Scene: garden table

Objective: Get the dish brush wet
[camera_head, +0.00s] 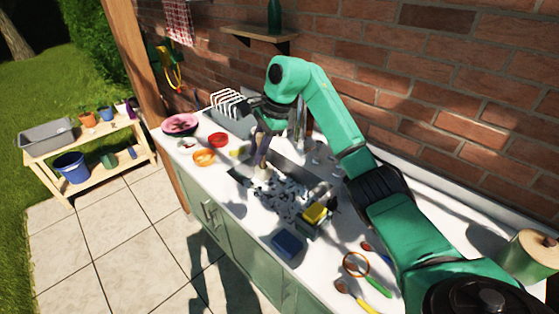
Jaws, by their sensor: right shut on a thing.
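My right gripper (264,126) is shut on the dish brush (261,152). The brush hangs down from it, with a dark handle and a pale lower end, over the far left part of the sink (242,181). The sink is set in the white counter and shows mottled dark and white patches; I cannot tell whether these are water, foam or reflections. The metal faucet (299,122) stands behind the sink, to the right of the gripper and partly hidden by my right arm. I cannot make out flowing water. My left gripper is not in view.
A pink bowl (180,124), red bowl (218,139), orange bowl (204,157) and white dish rack (228,102) stand left of the sink. A yellow sponge (315,212), blue container (287,246) and several utensils lie to the right. A brick wall (440,70) bounds the back.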

